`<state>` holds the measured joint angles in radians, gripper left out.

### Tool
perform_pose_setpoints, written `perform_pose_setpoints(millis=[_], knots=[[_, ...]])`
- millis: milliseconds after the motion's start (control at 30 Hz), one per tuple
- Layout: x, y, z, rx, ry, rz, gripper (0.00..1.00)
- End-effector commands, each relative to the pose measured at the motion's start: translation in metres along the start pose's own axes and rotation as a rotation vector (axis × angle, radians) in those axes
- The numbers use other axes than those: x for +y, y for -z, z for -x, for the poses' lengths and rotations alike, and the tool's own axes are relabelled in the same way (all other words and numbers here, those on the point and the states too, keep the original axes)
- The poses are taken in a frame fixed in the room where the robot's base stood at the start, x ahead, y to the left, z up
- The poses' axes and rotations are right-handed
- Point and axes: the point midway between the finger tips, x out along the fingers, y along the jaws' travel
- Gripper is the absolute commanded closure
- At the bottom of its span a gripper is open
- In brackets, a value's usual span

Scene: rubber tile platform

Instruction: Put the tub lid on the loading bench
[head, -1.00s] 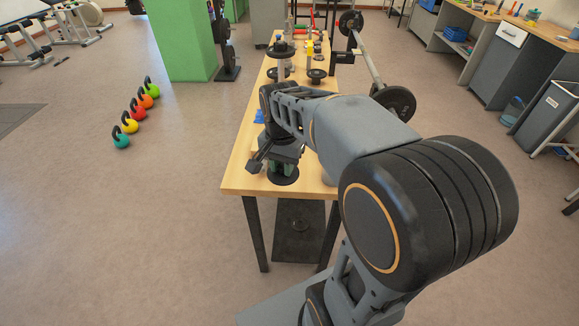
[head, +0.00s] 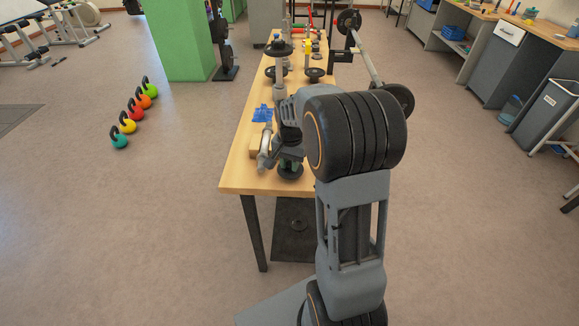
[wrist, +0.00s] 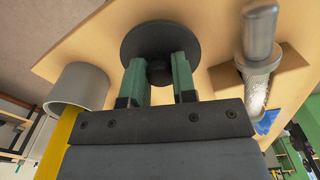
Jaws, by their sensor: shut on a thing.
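The tub lid (wrist: 160,50) is a black round disc with a knob in the middle. My gripper (wrist: 160,75), with green fingers, is shut on the knob. In the head view the lid (head: 290,172) is below my gripper (head: 291,161), over the near end of a long wooden-topped table (head: 240,180), which looks like the loading bench. I cannot tell whether the lid touches the tabletop. My arm hides part of the table's right side.
A metal-handled tool (wrist: 258,65) on a wooden block stands right of the lid in the wrist view, and a grey cylinder (wrist: 80,88) stands left. A blue item (head: 263,113) and weight-plate stands (head: 279,70) are farther along the table. The near left corner is bare.

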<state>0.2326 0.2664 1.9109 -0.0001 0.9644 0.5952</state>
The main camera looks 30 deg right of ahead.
Motion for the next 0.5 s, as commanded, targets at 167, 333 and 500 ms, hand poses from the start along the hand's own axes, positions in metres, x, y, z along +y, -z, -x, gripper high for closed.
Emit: perform_pose_setpoints(millis=[167,333,500], knots=[[0.000,0.000,-0.015,0.000,0.000,0.000,0.97],[0.000,0.000,-0.015,0.000,0.000,0.000,0.97],[0.000,-0.001,-0.019,0.000,0.000,0.000,0.97]])
